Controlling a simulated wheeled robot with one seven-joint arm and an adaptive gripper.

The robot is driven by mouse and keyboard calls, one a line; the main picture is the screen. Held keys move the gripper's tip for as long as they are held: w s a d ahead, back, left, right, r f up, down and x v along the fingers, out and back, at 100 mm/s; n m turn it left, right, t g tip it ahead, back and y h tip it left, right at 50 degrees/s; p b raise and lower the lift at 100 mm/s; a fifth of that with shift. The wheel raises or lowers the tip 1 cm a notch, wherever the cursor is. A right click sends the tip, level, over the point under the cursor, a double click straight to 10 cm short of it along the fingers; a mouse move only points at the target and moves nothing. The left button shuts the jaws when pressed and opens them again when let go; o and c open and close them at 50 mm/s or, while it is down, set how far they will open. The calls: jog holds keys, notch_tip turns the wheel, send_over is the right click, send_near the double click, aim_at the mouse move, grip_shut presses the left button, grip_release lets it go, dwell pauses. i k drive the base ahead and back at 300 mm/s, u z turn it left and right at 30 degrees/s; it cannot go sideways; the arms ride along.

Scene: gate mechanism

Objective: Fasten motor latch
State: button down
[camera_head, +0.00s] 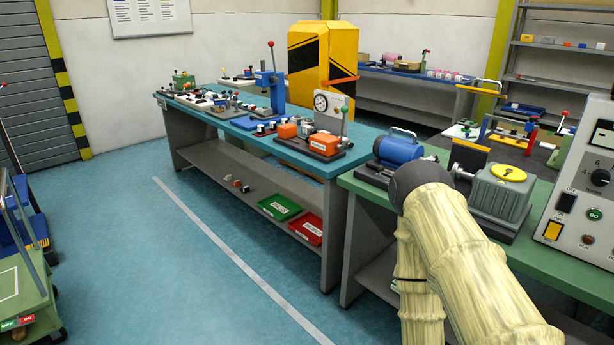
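My arm, in a pale cream sleeve, rises from the bottom right and ends in a dark grey rounded joint in front of the motor's lower right. My gripper is not visible. I cannot make out the motor latch or its state.
A grey control panel (592,190) with a green GO button stands at the right. A teal bench (250,140) with several fixtures is to the left, with a dial gauge (321,102) near its end. A yellow cabinet (323,55) stands behind.

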aim_at(381, 169)
jog(key=u, duration=0.65)
jog(key=k, duration=0.85)
jog(key=u, duration=0.55)
jog(key=i, duration=1.75)
jog(key=z, duration=1.5)
jog(key=i, duration=0.65)
jog(key=z, duration=0.75)
